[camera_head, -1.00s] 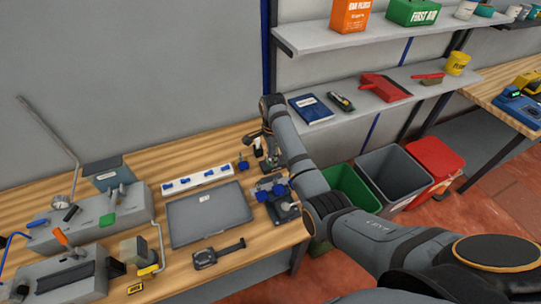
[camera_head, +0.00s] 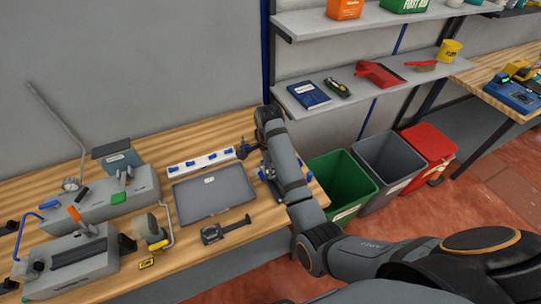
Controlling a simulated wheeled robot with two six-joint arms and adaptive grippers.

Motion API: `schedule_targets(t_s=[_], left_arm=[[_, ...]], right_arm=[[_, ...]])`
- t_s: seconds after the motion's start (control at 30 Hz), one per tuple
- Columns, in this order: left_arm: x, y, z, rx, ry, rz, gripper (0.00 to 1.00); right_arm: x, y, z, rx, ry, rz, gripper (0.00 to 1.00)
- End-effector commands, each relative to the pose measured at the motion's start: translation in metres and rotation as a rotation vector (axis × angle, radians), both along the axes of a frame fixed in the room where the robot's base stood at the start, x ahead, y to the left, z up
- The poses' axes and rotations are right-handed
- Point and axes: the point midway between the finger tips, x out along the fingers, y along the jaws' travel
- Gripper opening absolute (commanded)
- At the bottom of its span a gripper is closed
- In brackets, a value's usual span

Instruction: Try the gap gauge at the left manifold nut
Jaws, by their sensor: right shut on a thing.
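My right gripper (camera_head: 246,149) is small and dark, partly behind my right wrist, near the back edge of the bench. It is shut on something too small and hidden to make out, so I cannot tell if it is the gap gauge. A white bar with several blue fittings (camera_head: 203,162), which looks like the manifold, lies just left of the gripper. The gripper is beside its right end; I cannot tell if they touch. A fixture with blue parts (camera_head: 266,172) is mostly hidden behind my right arm. My left gripper is not in view.
A grey flat case (camera_head: 214,194) lies in front of the white bar, and a black caliper-like tool (camera_head: 226,230) in front of that. Grey blocks with handles (camera_head: 105,203) fill the bench's left side. A green bin (camera_head: 341,185) stands right of the bench.

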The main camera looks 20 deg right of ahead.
Motion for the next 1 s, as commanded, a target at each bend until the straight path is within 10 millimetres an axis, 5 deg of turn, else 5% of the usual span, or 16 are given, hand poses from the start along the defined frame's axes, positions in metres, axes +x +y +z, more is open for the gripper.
schedule_targets(t_s=[0.43, 0.6, 1.0], left_arm=[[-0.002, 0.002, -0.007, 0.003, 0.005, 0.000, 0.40], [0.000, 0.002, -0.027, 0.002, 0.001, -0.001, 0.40], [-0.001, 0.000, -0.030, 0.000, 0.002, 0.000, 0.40]], right_arm=[[-0.001, 0.000, -0.019, 0.000, 0.002, 0.000, 0.00], [0.000, 0.000, -0.032, 0.000, -0.002, 0.000, 0.00], [0.000, 0.000, -0.032, 0.000, -0.001, 0.000, 0.00]])
